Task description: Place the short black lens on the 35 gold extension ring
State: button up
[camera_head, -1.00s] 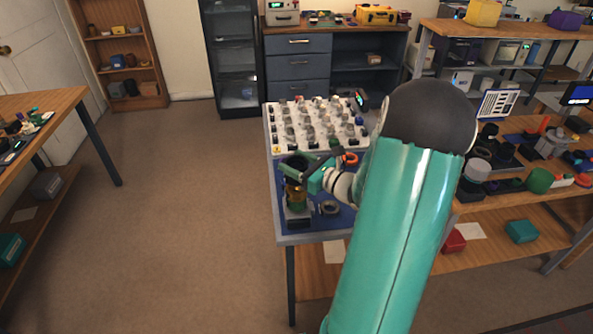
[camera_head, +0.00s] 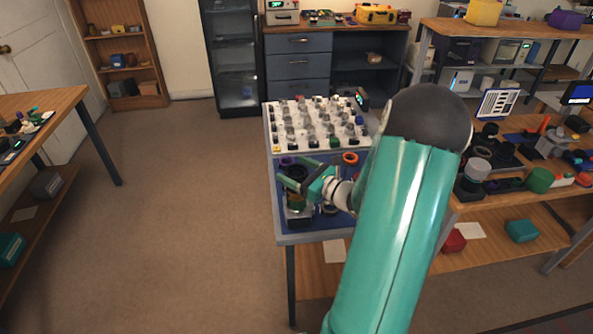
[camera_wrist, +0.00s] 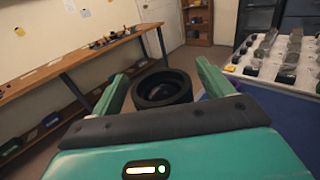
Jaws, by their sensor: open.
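My gripper (camera_head: 289,173) is open above the near left part of the blue mat. In the wrist view its two green fingers (camera_wrist: 162,80) stand apart on either side of a short, round black lens (camera_wrist: 163,90) with an open top. In the head view the lens is a small dark shape (camera_head: 297,174) between the fingers. The gold ring (camera_head: 296,202) shows just below, on a grey block (camera_head: 299,217). The fingers partly cover this spot, so I cannot tell exactly how the lens meets the ring.
A white tray (camera_head: 273,126) with several small parts lies behind on the same table. An orange ring (camera_head: 350,158) and a purple ring (camera_head: 288,160) lie on the blue mat (camera_head: 322,223). The floor left of the table is clear.

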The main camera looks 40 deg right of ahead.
jog(key=s+d, duration=0.2)
jog(key=s, duration=1)
jog(key=w+a+r+n+g+y, duration=0.1)
jog(key=a+r+n+g+y, duration=0.2)
jog(key=a+n+g, duration=0.65)
jog(key=w+a+r+n+g+y, duration=0.25)
jog(key=a+n, duration=0.45)
jog(key=a, duration=0.8)
jog(key=s+a+r+n+h, duration=0.8)
jog(key=n+h, duration=0.1)
jog(key=n, duration=0.8)
jog(key=shift+a+r, duration=0.3)
jog(key=shift+a, duration=0.05)
jog(key=shift+s+n, duration=0.1)
jog(key=shift+n, duration=0.15)
